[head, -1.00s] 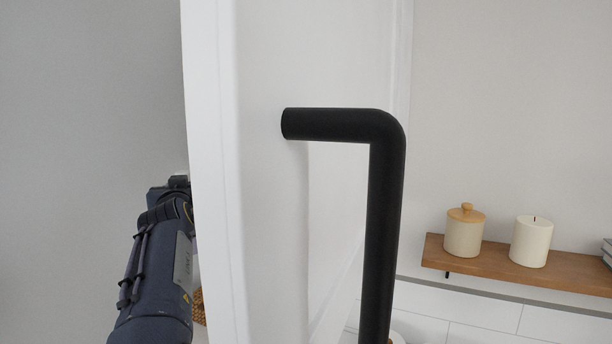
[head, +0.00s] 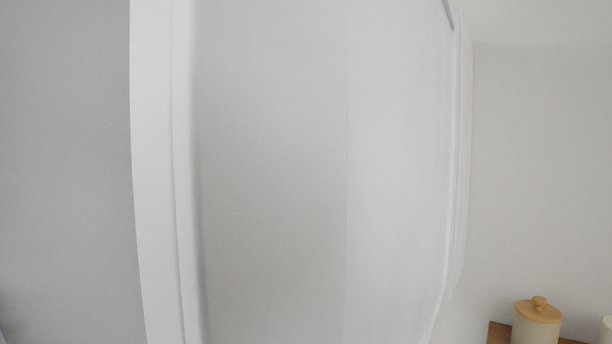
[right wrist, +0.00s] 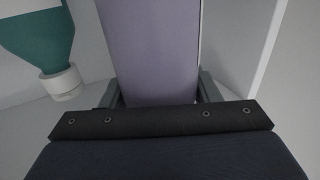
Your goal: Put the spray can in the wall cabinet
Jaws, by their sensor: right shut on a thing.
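In the right wrist view my right gripper (right wrist: 159,92) is shut on a lilac, smooth-sided thing, which looks like the spray can (right wrist: 150,45). A finger shows at each side of it, and its far end is cut off by the top of the picture. In the head view a large white panel (head: 275,170) with a raised white edge fills the middle. It looks like part of the wall cabinet or its door; I cannot tell which. Neither gripper shows in the head view, and the can is out of sight there.
In the right wrist view a teal bottle (right wrist: 38,35) with a white cap (right wrist: 62,82) is close at the left of the can. White surfaces surround them.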

